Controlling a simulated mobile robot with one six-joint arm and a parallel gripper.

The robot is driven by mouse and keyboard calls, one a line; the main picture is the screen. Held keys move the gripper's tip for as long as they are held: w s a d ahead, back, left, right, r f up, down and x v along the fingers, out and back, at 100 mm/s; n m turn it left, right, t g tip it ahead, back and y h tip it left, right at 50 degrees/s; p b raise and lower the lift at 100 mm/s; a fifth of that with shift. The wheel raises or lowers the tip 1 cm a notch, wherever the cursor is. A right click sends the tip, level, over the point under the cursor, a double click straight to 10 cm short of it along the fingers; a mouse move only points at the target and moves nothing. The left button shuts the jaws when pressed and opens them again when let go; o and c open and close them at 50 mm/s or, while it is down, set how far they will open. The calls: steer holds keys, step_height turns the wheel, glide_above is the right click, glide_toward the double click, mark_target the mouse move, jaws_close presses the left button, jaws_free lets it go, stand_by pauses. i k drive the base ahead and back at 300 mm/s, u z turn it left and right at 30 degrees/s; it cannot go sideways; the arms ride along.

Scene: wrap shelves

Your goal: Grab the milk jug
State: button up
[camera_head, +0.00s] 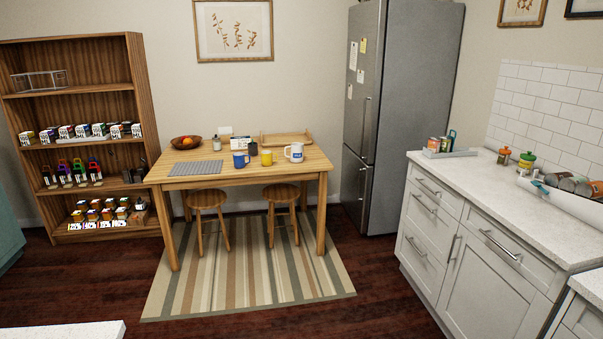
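A white jug (296,151) with a blue mark and a handle stands upright at the right part of the wooden table (310,165). It looks like the milk jug, but its label is too small to read. A blue mug (239,160), a dark cup (252,149) and a yellow cup (266,158) stand to its left. A wooden tray (287,138) lies behind it. My gripper is not in view, and nothing is seen touching the jug.
Two stools (282,193) and a striped rug (250,275) are at the table's front. A wooden shelf (103,85) with several small goods stands left. A fridge (415,110) and a white counter (480,200) are right. Dark floor is bare around the rug.

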mark_target(296, 148)
steer(key=u, duration=0.1)
steer(key=i, duration=1.55)
steer(key=u, duration=0.35)
steer(key=i, duration=0.8)
steer(key=u, duration=0.75)
steer(key=i, duration=1.15)
steer(key=u, duration=0.35)
